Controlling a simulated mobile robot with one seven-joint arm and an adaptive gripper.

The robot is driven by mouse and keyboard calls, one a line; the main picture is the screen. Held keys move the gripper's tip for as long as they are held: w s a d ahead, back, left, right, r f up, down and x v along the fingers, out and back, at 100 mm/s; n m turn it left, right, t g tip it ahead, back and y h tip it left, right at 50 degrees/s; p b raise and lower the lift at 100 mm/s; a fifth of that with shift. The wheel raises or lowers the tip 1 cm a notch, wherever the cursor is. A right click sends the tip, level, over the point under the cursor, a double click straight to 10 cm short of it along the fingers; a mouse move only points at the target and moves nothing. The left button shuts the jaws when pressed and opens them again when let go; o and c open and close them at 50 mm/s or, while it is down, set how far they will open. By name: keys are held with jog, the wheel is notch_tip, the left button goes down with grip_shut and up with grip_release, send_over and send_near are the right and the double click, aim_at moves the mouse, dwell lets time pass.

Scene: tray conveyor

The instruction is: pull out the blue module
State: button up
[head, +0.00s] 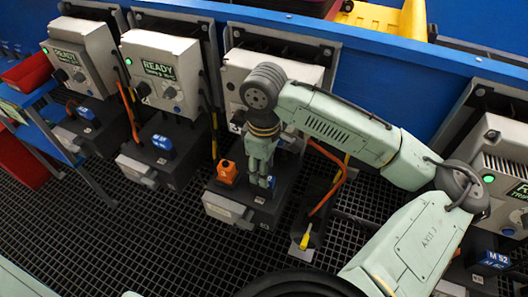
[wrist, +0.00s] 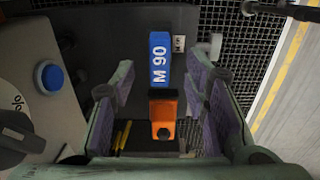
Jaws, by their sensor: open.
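The blue module (wrist: 159,60), marked M 90, sits upright in the dark unit below the control box. An orange part (wrist: 163,118) with a dark round spot is directly in line with it. My gripper (wrist: 163,78) is open, with one finger on each side of the blue module and gaps on both sides. In the head view my gripper (head: 261,178) points down over the dark unit. A little blue (head: 272,183) shows beside its fingers, and the orange part (head: 227,171) is to its left. The fingers hide most of the module there.
Similar stations stand at left, with blue modules (head: 162,142) and (head: 86,113) and green-lit READY boxes (head: 160,70). Another module, M 52 (head: 494,259), is at right. A yellow-tipped lever (head: 305,240) stands right of my gripper. A blue button (wrist: 50,77) is on the box at left.

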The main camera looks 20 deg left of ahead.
jog(key=shift+f, duration=2)
jog(key=shift+c, duration=0.2)
grip_shut()
jog(key=shift+r+p, duration=0.15)
jog(key=shift+p, duration=0.15)
jog(key=shift+r+p, duration=1.05)
jog(key=shift+r, duration=0.15)
jog(key=shift+r, duration=0.1)
jog(key=shift+r, duration=0.2)
jog(key=shift+r+p, duration=0.4)
jog(key=shift+r, duration=0.55)
